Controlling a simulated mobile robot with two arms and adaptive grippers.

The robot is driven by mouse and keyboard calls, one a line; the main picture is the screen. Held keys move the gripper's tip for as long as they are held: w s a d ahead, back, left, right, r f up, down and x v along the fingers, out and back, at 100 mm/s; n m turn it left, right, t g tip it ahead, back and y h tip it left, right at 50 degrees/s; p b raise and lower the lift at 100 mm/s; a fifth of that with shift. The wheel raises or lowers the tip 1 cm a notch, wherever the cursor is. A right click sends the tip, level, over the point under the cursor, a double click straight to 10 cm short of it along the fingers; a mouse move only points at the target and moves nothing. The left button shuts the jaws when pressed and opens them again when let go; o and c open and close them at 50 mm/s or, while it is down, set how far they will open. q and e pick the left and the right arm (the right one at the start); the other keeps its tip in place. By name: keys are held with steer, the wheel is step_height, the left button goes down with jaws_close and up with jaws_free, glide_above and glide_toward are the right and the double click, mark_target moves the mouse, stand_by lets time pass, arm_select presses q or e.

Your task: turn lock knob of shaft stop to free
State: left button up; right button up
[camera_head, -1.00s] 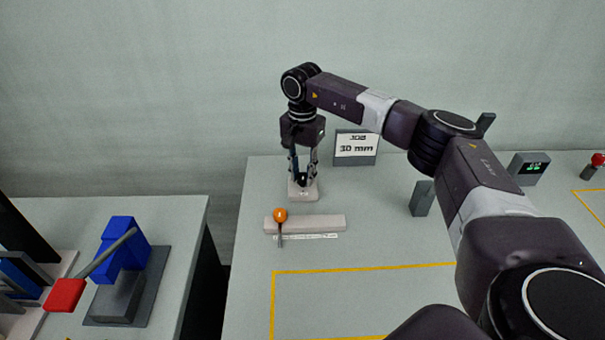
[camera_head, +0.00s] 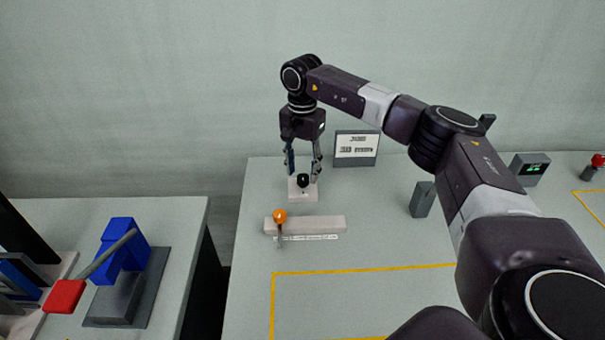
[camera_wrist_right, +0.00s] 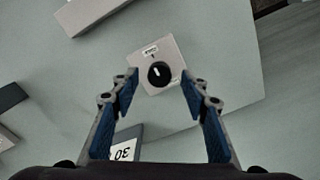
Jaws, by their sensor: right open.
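The lock knob (camera_head: 303,181) is a small black round knob on a pale block (camera_head: 302,193) near the back of the table. In the right wrist view the knob (camera_wrist_right: 159,74) shows from above with a white pointer mark, on the pale block (camera_wrist_right: 178,57) with a small label. My right gripper (camera_head: 304,176) points down over the block. In the right wrist view its fingers (camera_wrist_right: 160,82) are spread wide, one on each side of the knob, and hold nothing. My left gripper is not in view.
A pale bar (camera_head: 320,224) with an orange ball handle (camera_head: 279,216) lies in front of the block. A job sign (camera_head: 357,147) stands behind to the right. A grey upright piece (camera_head: 422,199) stands further right. A blue device (camera_head: 122,250) with a red-ended lever is on the left table.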

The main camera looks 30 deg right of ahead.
mark_target(302, 177)
step_height(302, 177, up, 10)
stand_by(0.3)
stand_by(0.4)
